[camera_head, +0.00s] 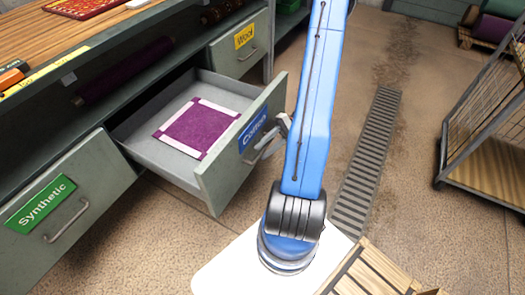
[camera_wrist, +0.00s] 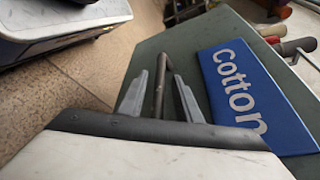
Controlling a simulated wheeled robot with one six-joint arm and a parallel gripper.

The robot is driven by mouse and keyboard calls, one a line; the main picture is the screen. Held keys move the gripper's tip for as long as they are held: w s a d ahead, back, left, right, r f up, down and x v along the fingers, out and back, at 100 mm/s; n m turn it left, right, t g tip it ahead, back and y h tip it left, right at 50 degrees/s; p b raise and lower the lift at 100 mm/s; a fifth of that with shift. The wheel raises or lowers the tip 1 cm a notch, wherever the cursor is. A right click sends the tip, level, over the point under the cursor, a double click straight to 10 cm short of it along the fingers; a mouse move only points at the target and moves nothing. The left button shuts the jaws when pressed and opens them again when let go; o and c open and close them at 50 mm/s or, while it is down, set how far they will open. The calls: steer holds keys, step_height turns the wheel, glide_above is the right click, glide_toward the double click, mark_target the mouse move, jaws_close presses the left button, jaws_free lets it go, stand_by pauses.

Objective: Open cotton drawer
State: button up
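The cotton drawer (camera_head: 231,165) is grey-green with a blue "Cotton" label (camera_head: 253,129). It stands pulled well out of the cabinet in the head view. A purple square cloth (camera_head: 194,127) with pale edges lies inside it. In the wrist view its front (camera_wrist: 195,65) and blue label (camera_wrist: 252,98) are close. My gripper (camera_wrist: 162,75) has its two grey fingers apart, one on each side of the dark bar handle (camera_wrist: 159,88). Gaps show between the fingers and the handle.
The synthetic drawer (camera_head: 60,222) at left and the wool drawer (camera_head: 240,47) behind are shut. A wooden worktop (camera_head: 70,40) runs above. A metal rack (camera_head: 490,130) stands right. Floor beyond the drain grate (camera_head: 370,150) is clear.

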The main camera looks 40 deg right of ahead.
steer(key=v, duration=1.6)
steer(key=shift+s, duration=0.1)
